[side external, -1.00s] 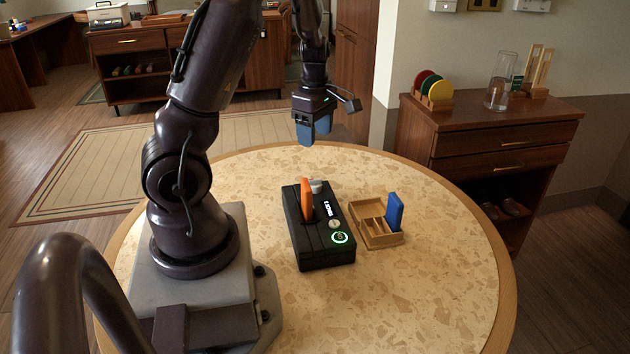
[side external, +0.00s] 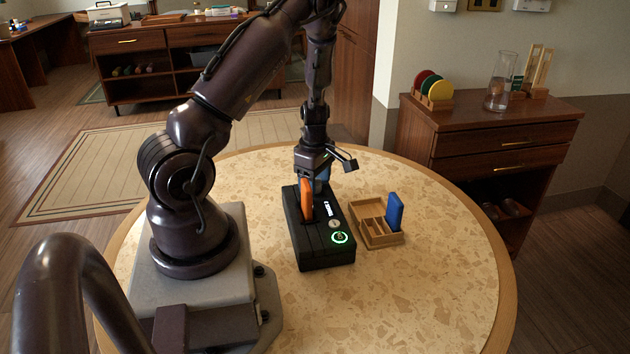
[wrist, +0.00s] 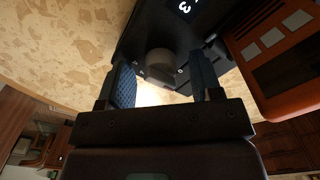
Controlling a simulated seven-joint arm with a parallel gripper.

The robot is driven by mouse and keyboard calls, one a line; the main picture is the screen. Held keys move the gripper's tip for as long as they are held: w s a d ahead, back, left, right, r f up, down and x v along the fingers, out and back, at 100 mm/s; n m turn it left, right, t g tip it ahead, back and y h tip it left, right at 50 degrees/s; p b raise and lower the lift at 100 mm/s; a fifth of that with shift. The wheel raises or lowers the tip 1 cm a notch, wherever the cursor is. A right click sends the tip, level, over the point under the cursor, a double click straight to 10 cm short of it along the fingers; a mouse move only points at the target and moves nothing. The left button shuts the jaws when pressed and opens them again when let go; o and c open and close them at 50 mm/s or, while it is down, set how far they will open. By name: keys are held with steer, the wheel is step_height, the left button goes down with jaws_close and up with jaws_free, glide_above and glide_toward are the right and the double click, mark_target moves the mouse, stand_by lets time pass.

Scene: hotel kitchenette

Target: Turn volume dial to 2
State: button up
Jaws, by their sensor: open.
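The black device (side external: 322,245) lies on the round table, with a lit display (side external: 327,209) on its top. In the wrist view, a white character on the display (wrist: 186,7) looks like a 3. A grey round dial (wrist: 160,62) sits at the device's far end; in the side view my gripper hides it. My gripper (wrist: 163,88) is open and low over that end, its two blue-padded fingers pointing down (side external: 322,185). In the wrist view the dial shows between the fingers, slightly beyond their tips; I cannot tell whether they touch it.
An orange upright piece (side external: 307,199) stands in the device, close beside my gripper; it also fills the right of the wrist view (wrist: 285,45). A green-lit round button (side external: 340,238) is at the near end. A wooden tray (side external: 366,236) holding a blue piece (side external: 395,211) stands right.

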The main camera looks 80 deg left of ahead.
steer(key=c, duration=0.9)
steer(key=shift+c, duration=0.2)
steer(key=shift+m, duration=0.4)
steer(key=m, duration=0.2)
steer(key=shift+m, duration=0.4)
steer(key=m, duration=0.3)
steer(key=shift+m, duration=0.3)
steer(key=m, duration=0.6)
steer(key=shift+m, duration=0.4)
